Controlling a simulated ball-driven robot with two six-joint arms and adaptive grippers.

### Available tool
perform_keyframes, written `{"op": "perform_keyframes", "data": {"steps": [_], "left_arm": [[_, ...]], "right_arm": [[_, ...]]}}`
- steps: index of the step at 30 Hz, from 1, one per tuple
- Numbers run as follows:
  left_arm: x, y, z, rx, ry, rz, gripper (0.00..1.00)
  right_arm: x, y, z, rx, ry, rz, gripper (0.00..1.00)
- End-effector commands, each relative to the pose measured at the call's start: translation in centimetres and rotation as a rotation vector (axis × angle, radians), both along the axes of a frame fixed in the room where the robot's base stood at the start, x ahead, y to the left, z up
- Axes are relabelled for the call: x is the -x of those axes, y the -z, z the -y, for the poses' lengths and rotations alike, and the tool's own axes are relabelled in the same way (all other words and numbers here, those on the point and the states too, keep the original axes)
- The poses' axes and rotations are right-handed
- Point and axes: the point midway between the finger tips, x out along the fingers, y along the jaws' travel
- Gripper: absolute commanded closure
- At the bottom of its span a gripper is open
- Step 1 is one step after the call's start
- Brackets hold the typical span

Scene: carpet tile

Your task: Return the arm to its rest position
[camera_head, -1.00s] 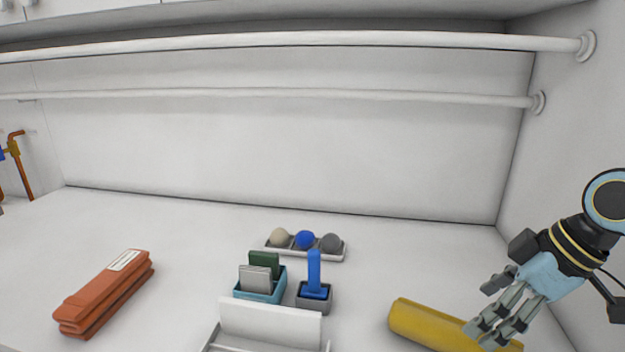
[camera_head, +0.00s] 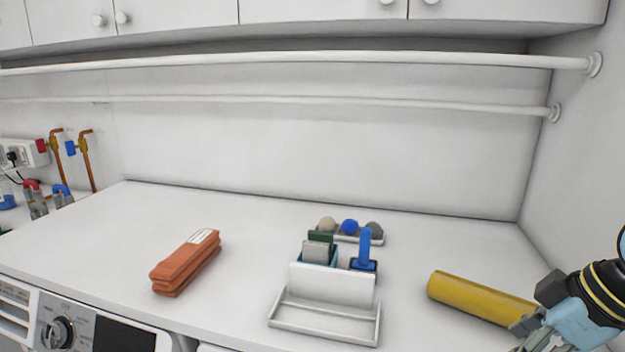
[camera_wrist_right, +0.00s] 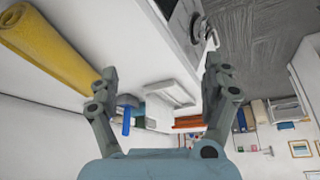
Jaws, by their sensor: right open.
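My right gripper (camera_wrist_right: 160,80) is open and empty in the right wrist view, its two fingers spread apart. In the head view the right gripper (camera_head: 535,335) is at the lower right edge, partly cut off, next to the near end of a yellow roll (camera_head: 478,297) on the white counter. The yellow roll also shows at the upper left of the right wrist view (camera_wrist_right: 50,45). My left gripper is not in view.
The counter (camera_head: 110,235) holds an orange folded stack (camera_head: 186,262), a white holder (camera_head: 331,284), a small bin with a blue handle (camera_head: 364,250), and a tray of balls (camera_head: 349,229). White rails (camera_head: 300,60) cross above. A side wall (camera_head: 575,170) bounds the right.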

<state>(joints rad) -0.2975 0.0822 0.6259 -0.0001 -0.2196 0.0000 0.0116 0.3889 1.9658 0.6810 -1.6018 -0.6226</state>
Motion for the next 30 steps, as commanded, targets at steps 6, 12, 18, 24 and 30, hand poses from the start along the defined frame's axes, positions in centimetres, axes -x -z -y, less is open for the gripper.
{"op": "perform_keyframes", "data": {"steps": [6, 12, 18, 24, 30], "left_arm": [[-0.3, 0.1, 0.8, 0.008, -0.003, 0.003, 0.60], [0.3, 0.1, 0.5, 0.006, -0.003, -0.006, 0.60], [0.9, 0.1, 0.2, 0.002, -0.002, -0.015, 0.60], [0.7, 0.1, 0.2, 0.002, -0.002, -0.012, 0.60], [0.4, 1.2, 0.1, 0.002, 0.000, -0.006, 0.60]], "right_arm": [[3.4, 1.6, -0.9, 0.028, 0.114, -0.031, 0.18], [7.6, 2.7, -1.4, 0.059, 0.275, -0.054, 0.18], [12.0, 2.7, -1.4, 0.090, 0.460, -0.067, 0.18], [16.2, 1.9, -0.7, 0.120, 0.659, -0.067, 0.18], [17.9, 4.0, 0.2, 0.143, 0.780, -0.068, 0.18]]}}
